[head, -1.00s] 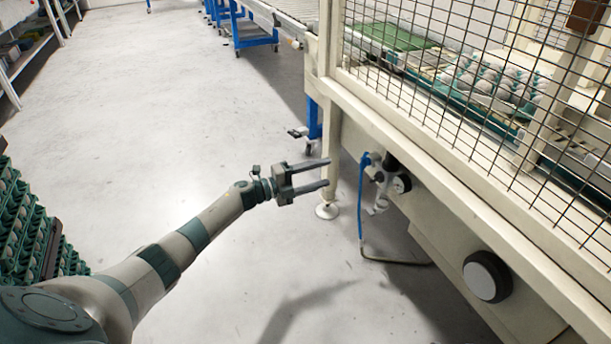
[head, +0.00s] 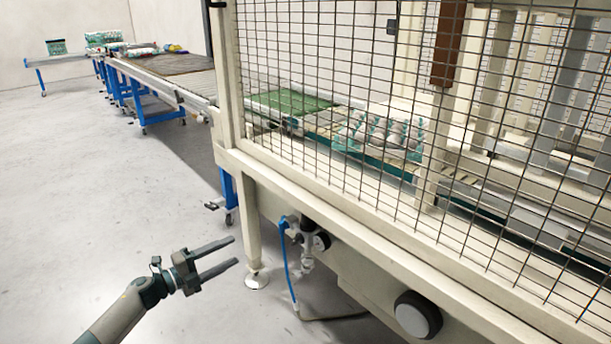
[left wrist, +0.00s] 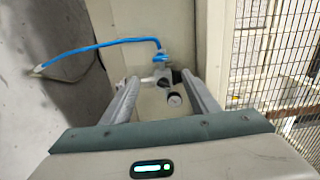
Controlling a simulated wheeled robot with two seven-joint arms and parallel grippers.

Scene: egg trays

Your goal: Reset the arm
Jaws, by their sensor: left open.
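My left gripper (head: 222,260) is open and empty. In the head view it is at the lower left, held over the floor, with its fingers pointing right toward the leg of the fenced machine. In the left wrist view its two fingers (left wrist: 162,100) are spread apart with nothing between them. Beyond them are a pressure gauge (left wrist: 175,99) and a blue hose (left wrist: 100,46) on the machine's side. My right gripper is not in view.
A machine with a cream frame (head: 300,190) and wire mesh fills the right side. Behind the mesh are trays of eggs (head: 380,135) on a conveyor. A round black knob (head: 417,314) sticks out low. A long conveyor (head: 170,75) runs back. The floor (head: 90,200) at left is clear.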

